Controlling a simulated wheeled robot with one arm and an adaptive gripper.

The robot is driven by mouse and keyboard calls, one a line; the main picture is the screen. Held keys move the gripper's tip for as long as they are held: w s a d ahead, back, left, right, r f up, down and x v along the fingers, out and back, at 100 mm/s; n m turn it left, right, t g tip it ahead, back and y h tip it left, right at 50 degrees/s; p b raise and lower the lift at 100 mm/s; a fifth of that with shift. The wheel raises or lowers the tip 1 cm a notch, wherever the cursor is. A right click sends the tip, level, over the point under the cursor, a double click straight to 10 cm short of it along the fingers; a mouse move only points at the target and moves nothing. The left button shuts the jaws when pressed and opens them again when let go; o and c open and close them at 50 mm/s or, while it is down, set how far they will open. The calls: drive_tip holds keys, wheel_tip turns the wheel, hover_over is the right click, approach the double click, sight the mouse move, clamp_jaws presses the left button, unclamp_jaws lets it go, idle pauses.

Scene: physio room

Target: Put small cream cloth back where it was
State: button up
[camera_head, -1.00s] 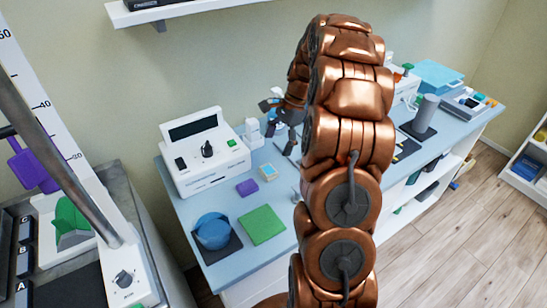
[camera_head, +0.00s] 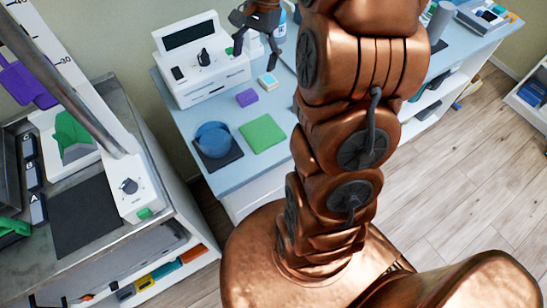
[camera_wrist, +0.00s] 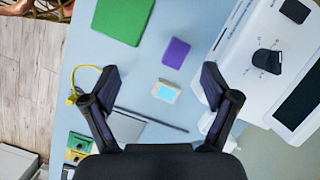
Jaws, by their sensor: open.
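My gripper (camera_head: 256,42) is open and empty above the blue table, in front of the white device; in the wrist view its two fingers (camera_wrist: 161,82) are spread wide. A small cream piece with a light blue face (camera_head: 268,79) lies on the table below the gripper. In the wrist view this cream piece (camera_wrist: 166,91) shows between the fingers, apart from both. I cannot tell whether it is the cloth; no other small cream cloth is clear in view.
A purple block (camera_head: 247,97), a green square (camera_head: 262,134) and a blue round item (camera_head: 212,139) on a dark mat share the table (camera_head: 185,135). The white device (camera_head: 200,58) stands at the back. A grey-topped cart (camera_head: 108,92) is at left.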

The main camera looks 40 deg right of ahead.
drive_tip(key=s+a+r+n+g+h, duration=0.1)
drive_tip(key=s+a+r+n+h, duration=0.1)
drive_tip(key=s+a+n, duration=0.7)
drive_tip(key=s+a+f+n, duration=0.1)
drive_tip(key=s+a+n, duration=0.1)
drive_tip(key=s, duration=0.6)
drive_tip(key=s+a+f+n+h, duration=0.1)
drive_tip(key=s+a+f+n, duration=0.1)
drive_tip(key=s, duration=0.6)
drive_tip(key=shift+a+h, duration=0.2)
drive_tip(key=shift+h, duration=0.1)
drive_tip(key=shift+s+d+f, duration=0.1)
